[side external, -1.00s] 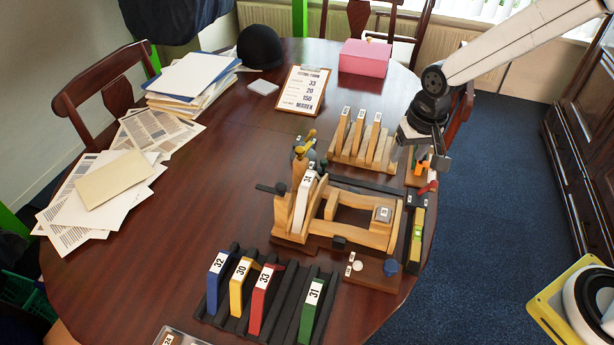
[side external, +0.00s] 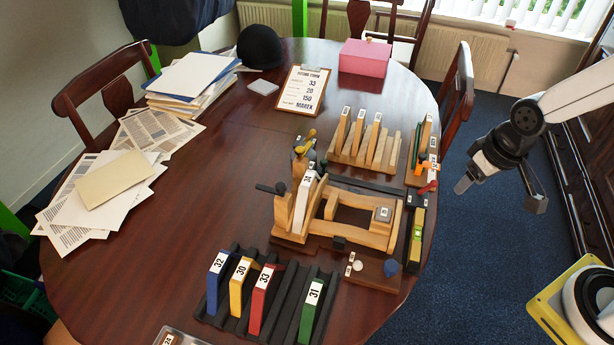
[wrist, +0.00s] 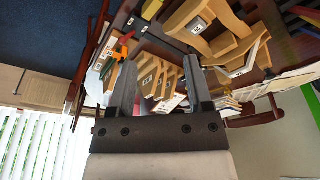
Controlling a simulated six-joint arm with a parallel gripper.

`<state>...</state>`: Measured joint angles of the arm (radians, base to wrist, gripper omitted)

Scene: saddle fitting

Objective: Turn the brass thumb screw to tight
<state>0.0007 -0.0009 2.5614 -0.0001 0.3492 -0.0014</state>
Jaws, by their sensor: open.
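A brass-coloured piece (side external: 304,147) stands just behind the left end of the wooden fixture (side external: 377,238); it is too small to tell whether it is the thumb screw or how tight it is. A white upright plate (side external: 303,203) marked 34 sits in the fixture's left end. A grey block (side external: 383,214) sits at its right end. My gripper (side external: 462,186) is off the table's right edge, well apart from the fixture. In the wrist view my gripper (wrist: 158,78) has its two fingers spread with nothing held between them.
Black racks (side external: 278,311) with numbered coloured plates stand at the front. A wooden rack (side external: 372,150) stands behind the fixture, with a narrower stand and orange piece (side external: 424,167) to its right. A chair back (side external: 458,90) rises near my arm. The table's left middle is clear.

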